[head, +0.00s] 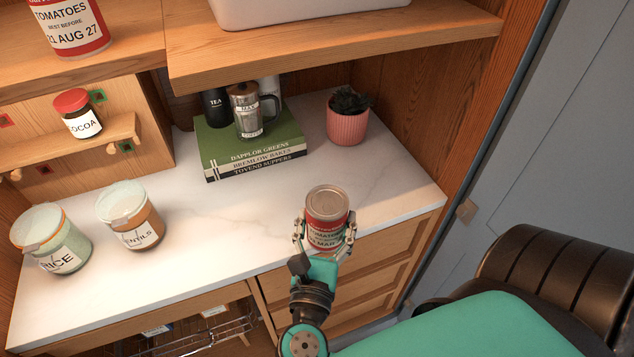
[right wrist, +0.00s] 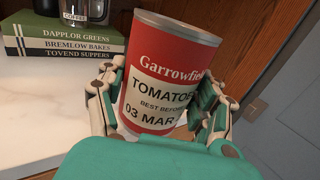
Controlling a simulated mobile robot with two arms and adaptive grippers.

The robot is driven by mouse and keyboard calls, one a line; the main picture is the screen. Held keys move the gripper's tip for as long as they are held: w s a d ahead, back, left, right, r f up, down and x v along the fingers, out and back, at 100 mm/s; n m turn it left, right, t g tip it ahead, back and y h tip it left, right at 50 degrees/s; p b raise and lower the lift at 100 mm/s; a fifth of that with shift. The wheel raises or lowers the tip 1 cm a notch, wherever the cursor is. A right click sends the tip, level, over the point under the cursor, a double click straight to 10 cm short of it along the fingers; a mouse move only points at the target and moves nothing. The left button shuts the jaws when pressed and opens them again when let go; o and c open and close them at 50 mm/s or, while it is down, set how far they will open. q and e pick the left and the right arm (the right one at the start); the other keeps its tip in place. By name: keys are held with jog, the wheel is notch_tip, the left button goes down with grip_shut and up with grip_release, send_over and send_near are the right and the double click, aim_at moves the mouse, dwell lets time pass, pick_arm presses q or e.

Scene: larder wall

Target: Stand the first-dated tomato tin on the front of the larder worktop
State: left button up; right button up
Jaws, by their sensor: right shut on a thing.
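My right gripper (head: 325,238) is shut on a red tomato tin (head: 327,203) with a cream label. In the right wrist view the tin (right wrist: 168,72) reads "Garrowfield tomatoes, best before 03 MAR", with the year hidden. The fingers close on its two sides, and it looks roughly upright. In the head view the tin shows over the front edge of the white worktop (head: 225,220); I cannot tell whether it touches the surface. Another tomato tin (head: 68,25), dated 21 AUG 27, stands on the upper shelf at left. My left gripper is not in view.
Rice (head: 50,238) and lentils (head: 131,215) jars stand on the worktop's left. Green books (head: 250,148) carry a coffee press (head: 247,112); a pink plant pot (head: 347,121) stands at the back right. The upper shelf (head: 330,45) overhangs. The worktop's front middle is clear.

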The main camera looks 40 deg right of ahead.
jog(key=w+d, duration=0.1)
jog(key=w, duration=0.2)
jog(key=w+d, duration=0.1)
jog(key=w, duration=0.2)
jog(key=w+d+p, duration=0.1)
jog(key=w, duration=0.2)
jog(key=shift+d+f, duration=0.3)
jog(key=shift+f, duration=0.05)
jog(key=shift+w+d, duration=0.35)
jog(key=shift+w, duration=0.4)
pick_arm(q)
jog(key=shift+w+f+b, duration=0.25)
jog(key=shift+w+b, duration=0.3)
jog(key=shift+b, duration=0.55)
pick_arm(e)
notch_tip(320, 180, down, 4)
jog(key=shift+s+r, duration=0.1)
jog(key=shift+r, duration=0.05)
jog(key=shift+a+f, duration=0.1)
jog(key=shift+f, duration=0.1)
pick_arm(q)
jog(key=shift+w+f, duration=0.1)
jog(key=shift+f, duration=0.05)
pick_arm(e)
jog(key=o, duration=1.7)
jog(key=shift+c, duration=0.2)
